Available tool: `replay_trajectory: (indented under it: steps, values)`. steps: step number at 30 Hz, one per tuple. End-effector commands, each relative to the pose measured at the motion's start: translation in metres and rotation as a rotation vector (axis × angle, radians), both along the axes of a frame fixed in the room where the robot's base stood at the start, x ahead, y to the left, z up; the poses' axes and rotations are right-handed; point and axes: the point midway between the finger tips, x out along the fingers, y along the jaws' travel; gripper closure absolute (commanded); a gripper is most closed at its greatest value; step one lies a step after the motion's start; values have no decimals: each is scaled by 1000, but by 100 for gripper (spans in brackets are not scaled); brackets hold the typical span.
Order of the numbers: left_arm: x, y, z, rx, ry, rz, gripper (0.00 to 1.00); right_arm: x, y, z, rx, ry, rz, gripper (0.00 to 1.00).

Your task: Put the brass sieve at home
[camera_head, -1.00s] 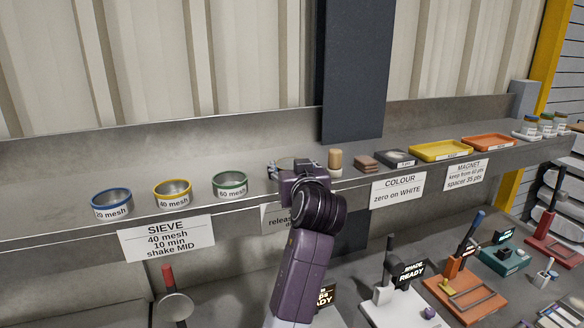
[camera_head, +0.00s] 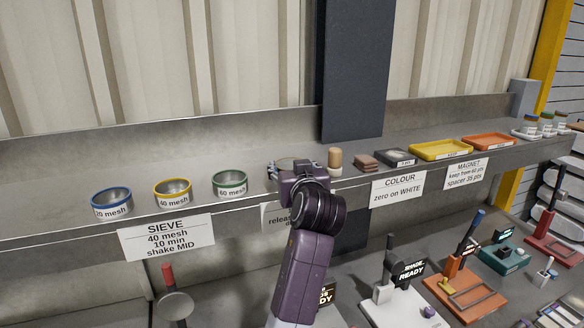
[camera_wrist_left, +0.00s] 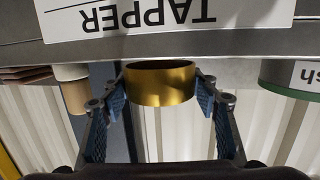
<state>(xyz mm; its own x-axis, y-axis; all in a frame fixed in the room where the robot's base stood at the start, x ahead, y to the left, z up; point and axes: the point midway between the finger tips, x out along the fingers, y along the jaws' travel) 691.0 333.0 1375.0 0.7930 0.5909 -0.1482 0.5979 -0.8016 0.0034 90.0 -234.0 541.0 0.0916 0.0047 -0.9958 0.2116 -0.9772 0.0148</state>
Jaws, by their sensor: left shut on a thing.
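The brass sieve (camera_wrist_left: 160,84) is a short gold-coloured ring in the left wrist view, between the two blue-padded fingers of my left gripper (camera_wrist_left: 162,92). The fingers press on its two sides. In the head view my left gripper (camera_head: 292,170) is over the shelf (camera_head: 60,222), right of the green-rimmed sieve, and its wrist hides most of the brass sieve. The sieve is at the shelf's edge in the wrist view, beside a label reading TAPPER (camera_wrist_left: 165,18); I cannot tell whether it rests on the shelf. My right gripper is not in view.
Blue-rimmed (camera_head: 112,202), yellow-rimmed (camera_head: 173,193) and green-rimmed (camera_head: 230,184) mesh sieves stand to the left. A wooden-topped cylinder (camera_head: 335,162) and brown blocks (camera_head: 366,161) stand close on the right, then trays (camera_head: 440,150). Several devices (camera_head: 400,300) occupy the bench below.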

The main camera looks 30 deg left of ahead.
Motion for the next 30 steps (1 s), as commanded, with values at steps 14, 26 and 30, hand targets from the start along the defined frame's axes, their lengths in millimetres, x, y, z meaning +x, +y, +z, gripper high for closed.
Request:
replay_trajectory:
  steps: [14, 26, 30]
  values:
    - [0, 0, -8, 0, 0, 0, 24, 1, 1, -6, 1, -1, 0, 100]
    - [0, 0, 1, -2, -3, 0, 24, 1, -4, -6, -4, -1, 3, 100]
    - [0, 0, 25, -3, -6, 0, 24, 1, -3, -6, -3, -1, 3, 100]
